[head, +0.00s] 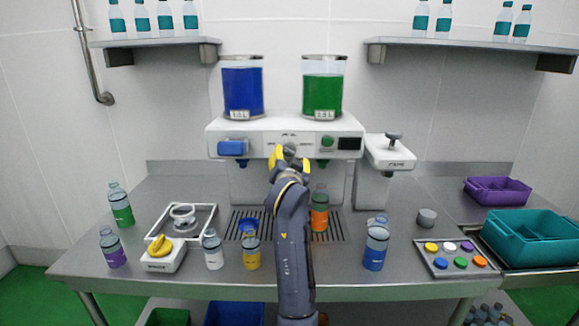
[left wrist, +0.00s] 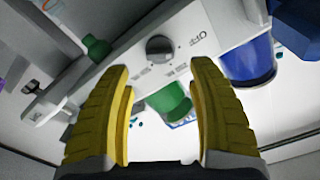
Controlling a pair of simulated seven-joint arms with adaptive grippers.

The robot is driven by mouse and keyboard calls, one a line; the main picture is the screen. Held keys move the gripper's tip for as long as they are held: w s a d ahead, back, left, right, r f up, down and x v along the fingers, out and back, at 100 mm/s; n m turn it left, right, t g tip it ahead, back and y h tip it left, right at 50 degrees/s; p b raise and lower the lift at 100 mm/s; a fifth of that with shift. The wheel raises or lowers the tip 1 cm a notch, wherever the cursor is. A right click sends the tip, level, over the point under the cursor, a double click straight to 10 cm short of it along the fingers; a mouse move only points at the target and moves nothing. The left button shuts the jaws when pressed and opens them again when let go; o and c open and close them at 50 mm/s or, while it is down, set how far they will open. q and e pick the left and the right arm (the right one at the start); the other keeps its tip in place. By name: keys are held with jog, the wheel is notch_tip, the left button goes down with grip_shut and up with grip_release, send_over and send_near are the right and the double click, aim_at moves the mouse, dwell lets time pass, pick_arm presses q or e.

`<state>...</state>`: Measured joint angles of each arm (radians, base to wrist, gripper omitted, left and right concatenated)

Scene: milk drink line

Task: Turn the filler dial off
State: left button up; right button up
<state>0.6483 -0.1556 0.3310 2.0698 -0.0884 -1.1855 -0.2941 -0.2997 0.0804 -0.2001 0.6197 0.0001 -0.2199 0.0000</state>
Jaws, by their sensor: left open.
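The white filler (head: 258,127) stands at the back of the table with a blue tank (head: 243,90) and a green tank (head: 323,93) on top. The filler dial (left wrist: 159,48) is a round dark grey knob on the front panel, with an OFF label (left wrist: 196,39) beside it in the left wrist view. Which mark it points to, I cannot tell. My left gripper (head: 289,153) is open in front of the panel, largely covering the dial in the head view. In the left wrist view its yellow fingers (left wrist: 160,72) are apart, with the dial just beyond the tips, nothing between them. My right gripper is not in view.
An orange-labelled bottle (head: 320,215) stands on the drip grate, right of my arm. Several bottles, a scale (head: 163,262) and a cap tray (head: 440,268) stand on the table.

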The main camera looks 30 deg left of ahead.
pick_arm(q)
jog(key=shift+v, duration=2.45)
